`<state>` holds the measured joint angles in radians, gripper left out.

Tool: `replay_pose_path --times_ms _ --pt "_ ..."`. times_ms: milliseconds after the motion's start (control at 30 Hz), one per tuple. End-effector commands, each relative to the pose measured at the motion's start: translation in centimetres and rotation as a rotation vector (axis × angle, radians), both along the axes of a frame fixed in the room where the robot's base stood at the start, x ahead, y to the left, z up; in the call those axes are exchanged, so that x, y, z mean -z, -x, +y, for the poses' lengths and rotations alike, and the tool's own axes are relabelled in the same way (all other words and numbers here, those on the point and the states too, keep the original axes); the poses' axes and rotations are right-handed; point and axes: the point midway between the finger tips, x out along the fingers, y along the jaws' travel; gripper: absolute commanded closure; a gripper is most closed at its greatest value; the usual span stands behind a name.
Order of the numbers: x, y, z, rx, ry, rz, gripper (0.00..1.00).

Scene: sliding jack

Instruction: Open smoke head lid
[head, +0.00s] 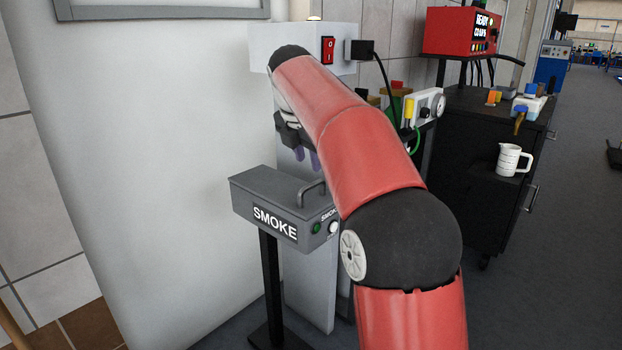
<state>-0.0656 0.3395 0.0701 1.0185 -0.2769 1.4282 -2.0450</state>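The smoke head is a grey box (262,207) on a dark stand, with a "SMOKE" label on its front. Its grey lid (262,184) looks shut, and a raised handle (312,190) stands on the lid's right part. A green button and a white knob show on the right end. My gripper (306,160) is above and behind the lid, apart from the handle as far as I can see. Its purple fingertips point down. My red arm hides part of the gripper and the box's right side, and the gap between the fingers is unclear.
A white housing with a red switch (328,50) stands behind my wrist, with a black plug and cable (378,80). A large white panel (140,150) fills the left.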

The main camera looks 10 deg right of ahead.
Motion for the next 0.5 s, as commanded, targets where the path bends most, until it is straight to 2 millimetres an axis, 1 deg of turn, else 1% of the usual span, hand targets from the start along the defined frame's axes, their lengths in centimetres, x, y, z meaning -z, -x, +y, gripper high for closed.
replay_pose_path --times_ms 300,400,500 --pt "4.6 -1.8 -1.0 -0.002 0.000 0.002 0.66" --pt "5.7 -2.2 -1.3 -0.002 0.000 0.002 0.66" --pt "6.4 -2.5 -1.5 -0.001 0.001 0.001 0.66"
